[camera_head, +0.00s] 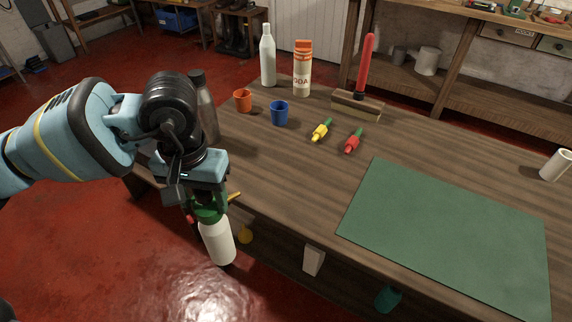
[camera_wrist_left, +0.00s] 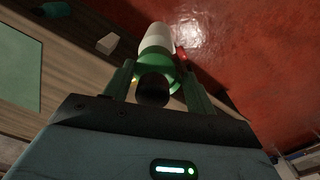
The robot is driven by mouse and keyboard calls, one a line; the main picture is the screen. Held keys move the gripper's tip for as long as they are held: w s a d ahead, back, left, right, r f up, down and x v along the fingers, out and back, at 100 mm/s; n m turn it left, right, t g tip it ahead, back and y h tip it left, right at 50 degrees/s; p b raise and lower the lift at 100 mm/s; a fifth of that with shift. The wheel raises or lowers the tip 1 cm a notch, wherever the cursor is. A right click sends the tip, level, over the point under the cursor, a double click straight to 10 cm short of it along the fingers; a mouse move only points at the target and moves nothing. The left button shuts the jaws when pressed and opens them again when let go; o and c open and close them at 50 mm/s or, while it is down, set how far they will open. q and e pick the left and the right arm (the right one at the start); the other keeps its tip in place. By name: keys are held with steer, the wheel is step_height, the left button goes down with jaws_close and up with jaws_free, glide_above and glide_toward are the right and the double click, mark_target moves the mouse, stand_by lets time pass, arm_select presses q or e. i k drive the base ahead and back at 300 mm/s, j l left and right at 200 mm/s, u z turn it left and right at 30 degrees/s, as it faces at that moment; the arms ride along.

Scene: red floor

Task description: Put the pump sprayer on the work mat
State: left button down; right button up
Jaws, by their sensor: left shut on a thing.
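The pump sprayer (camera_head: 218,241) has a white bottle and a green top. My left gripper (camera_head: 207,204) is shut on its green top and holds it upright, in front of the table's near left edge. In the left wrist view the sprayer (camera_wrist_left: 157,42) sits between the two fingers of the gripper (camera_wrist_left: 158,85). The green work mat (camera_head: 447,236) lies flat on the right part of the table, well to the right of the gripper; its bare surface also shows in the left wrist view (camera_wrist_left: 18,68). My right gripper is not in view.
Yellow (camera_head: 321,130) and red (camera_head: 354,140) tools lie near the middle. The mat is clear.

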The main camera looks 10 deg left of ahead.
mark_target(444, 223)
steer(key=k, duration=0.65)
steer(key=z, duration=1.7)
steer(key=k+j, duration=0.1)
steer(key=j, duration=0.75)
steer(key=k+j+z, duration=0.1)
steer(key=j, duration=0.3)
steer(key=k+j, duration=0.15)
steer(key=j, duration=0.3)
